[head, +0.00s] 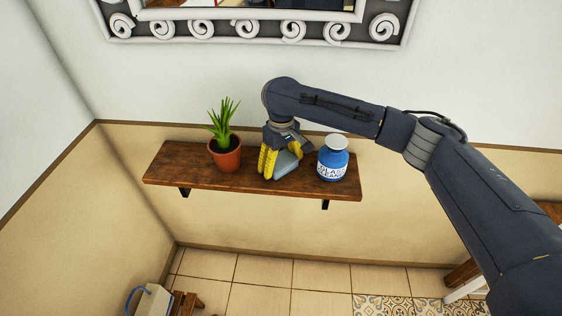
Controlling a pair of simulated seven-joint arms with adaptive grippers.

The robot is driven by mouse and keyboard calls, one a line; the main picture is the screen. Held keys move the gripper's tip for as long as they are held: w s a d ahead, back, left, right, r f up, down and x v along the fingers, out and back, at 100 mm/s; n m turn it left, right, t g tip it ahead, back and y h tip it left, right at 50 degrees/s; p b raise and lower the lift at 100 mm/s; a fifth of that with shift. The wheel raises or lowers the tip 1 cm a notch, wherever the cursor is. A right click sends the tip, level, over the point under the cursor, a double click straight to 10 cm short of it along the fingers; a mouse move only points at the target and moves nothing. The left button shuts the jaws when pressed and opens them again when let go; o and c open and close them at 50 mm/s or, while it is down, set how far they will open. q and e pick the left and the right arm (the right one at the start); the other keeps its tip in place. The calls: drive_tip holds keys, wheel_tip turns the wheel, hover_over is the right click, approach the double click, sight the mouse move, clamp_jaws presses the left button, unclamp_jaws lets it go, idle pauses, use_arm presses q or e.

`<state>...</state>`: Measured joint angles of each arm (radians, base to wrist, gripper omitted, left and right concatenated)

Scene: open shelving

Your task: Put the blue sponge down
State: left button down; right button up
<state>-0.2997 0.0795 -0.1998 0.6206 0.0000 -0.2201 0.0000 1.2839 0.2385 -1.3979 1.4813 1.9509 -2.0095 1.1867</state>
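The blue sponge (287,166), a pale grey-blue block, is at the middle of the wooden wall shelf (190,168). My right gripper (281,164), with yellow fingers, reaches down over the shelf and is shut on the sponge, a finger on each side. The sponge is tilted, and its lower edge is close to the shelf top; I cannot tell whether it touches. The fingers hide part of it. My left gripper is not in view.
A potted green plant (225,153) stands on the shelf left of the gripper. A blue jar with a pale lid (333,160) stands close on the right. Bare shelf shows at the far left end. A framed mirror (247,29) hangs above.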

sight(281, 160)
drive_tip(key=shift+o, duration=1.2)
wheel_tip(281, 160, up, 12)
drive_tip(key=shift+r, duration=0.2)
